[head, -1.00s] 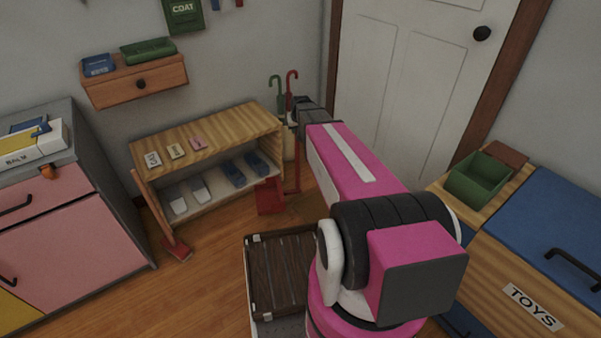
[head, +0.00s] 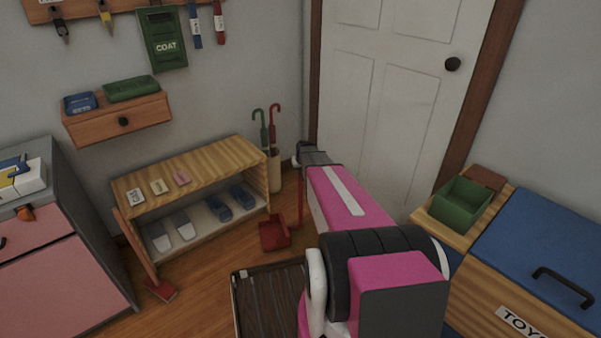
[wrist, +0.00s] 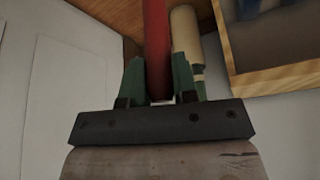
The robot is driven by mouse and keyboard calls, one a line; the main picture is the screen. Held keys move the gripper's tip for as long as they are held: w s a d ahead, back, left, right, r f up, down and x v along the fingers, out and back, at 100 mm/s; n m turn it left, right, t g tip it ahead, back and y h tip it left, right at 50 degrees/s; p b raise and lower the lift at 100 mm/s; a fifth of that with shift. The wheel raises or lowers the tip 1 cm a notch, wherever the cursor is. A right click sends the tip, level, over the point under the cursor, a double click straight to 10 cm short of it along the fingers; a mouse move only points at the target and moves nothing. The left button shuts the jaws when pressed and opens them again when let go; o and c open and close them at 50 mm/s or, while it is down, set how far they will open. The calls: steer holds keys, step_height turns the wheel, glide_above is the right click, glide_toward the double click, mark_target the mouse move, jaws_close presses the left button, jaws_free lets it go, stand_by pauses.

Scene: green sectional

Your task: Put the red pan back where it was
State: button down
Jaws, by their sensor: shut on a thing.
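The red pan (head: 275,234) is a long-handled dustpan near the right end of the shoe rack. Its red handle rises to my gripper (head: 305,152), which is in front of the white door. In the wrist view my gripper (wrist: 157,80) has its green fingers shut on the red handle (wrist: 156,35). I cannot tell whether the pan touches the floor. A red-footed brush with a long handle (head: 160,288) leans at the rack's left end.
The wooden shoe rack (head: 190,169) holds shoes and small cards. A cream umbrella stand (head: 274,170) with a green and a red umbrella is in the corner behind the pan. A dark slatted case (head: 268,300) is on the floor in front. A toy chest (head: 545,240) is at right.

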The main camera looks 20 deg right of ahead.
steer(key=shift+f, duration=0.75)
steer(key=c, duration=0.9)
jaws_free()
steer(key=v, duration=1.2)
steer(key=s+a+g, duration=0.1)
steer(key=s+a, duration=0.4)
steer(key=s, duration=0.4)
steer(key=s+a+g, duration=0.2)
steer(key=s+a, duration=0.2)
steer(key=s, duration=0.5)
steer(key=s+a+r+g, duration=0.1)
steer(key=s+a, duration=0.4)
steer(key=s, duration=0.4)
steer(key=shift+s+a+g, duration=0.25)
steer(key=shift+a+g, duration=0.1)
steer(key=shift+g, duration=0.05)
